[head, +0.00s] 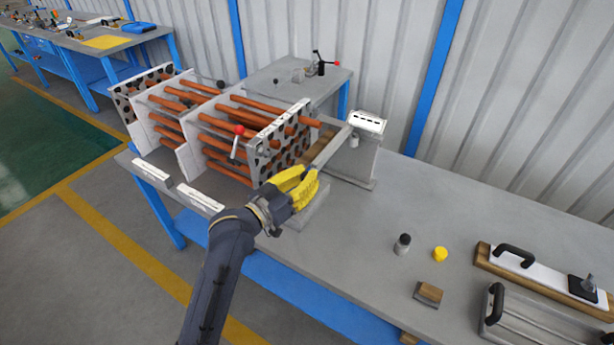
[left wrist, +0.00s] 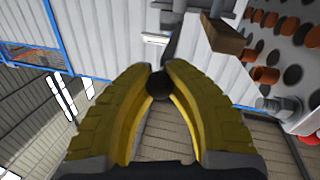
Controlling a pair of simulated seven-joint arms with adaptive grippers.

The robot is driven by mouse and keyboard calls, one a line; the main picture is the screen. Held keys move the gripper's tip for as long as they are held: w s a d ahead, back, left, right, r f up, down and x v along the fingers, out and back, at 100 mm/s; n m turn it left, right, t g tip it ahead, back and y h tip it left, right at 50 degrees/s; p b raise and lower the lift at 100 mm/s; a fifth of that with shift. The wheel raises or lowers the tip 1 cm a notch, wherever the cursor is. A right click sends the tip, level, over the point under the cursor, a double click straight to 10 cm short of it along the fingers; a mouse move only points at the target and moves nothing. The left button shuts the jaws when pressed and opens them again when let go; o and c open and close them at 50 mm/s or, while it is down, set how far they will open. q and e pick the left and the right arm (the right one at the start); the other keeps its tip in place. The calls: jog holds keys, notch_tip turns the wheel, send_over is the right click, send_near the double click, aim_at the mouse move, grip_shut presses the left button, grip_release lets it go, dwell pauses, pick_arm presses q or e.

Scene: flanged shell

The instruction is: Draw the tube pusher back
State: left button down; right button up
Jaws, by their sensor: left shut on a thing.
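The tube bundle (head: 225,125) has copper tubes running through pale plates, with a perforated end plate (head: 283,140) on its right; the plate's holes also show in the left wrist view (left wrist: 290,60). The tube pusher (head: 330,146), a pale bar on a stand, faces that plate. My left gripper (head: 304,180) has yellow fingers and is beside the pusher on its near side. In the left wrist view the fingers (left wrist: 159,84) are shut on a dark round knob (left wrist: 159,87), apparently the pusher's handle. Its link to the bar is partly hidden. My right gripper is not in view.
A red-knobbed lever (head: 238,140) stands in front of the bundle. A dark cylinder (head: 402,244), a yellow cap (head: 440,254) and a small wooden block (head: 428,294) lie on the bench (head: 400,195). Handled plates (head: 540,270) lie at the right.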

pick_arm(q)
jog(key=shift+s+d+r, duration=0.1)
jog(key=shift+s+d, duration=0.4)
jog(key=shift+d, duration=0.3)
jog(key=shift+s+d+f, duration=0.1)
jog(key=shift+s+d, duration=0.35)
jog(key=shift+d, duration=0.3)
jog(key=shift+s+d+r, duration=0.1)
jog(key=shift+s+d, duration=0.4)
jog(key=shift+d, duration=0.3)
jog(key=c, duration=1.5)
grip_release()
jog(key=shift+d, duration=0.1)
jog(key=shift+c, duration=0.2)
jog(key=o, duration=0.4)
jog(key=shift+o, duration=0.2)
jog(key=v, duration=1.2)
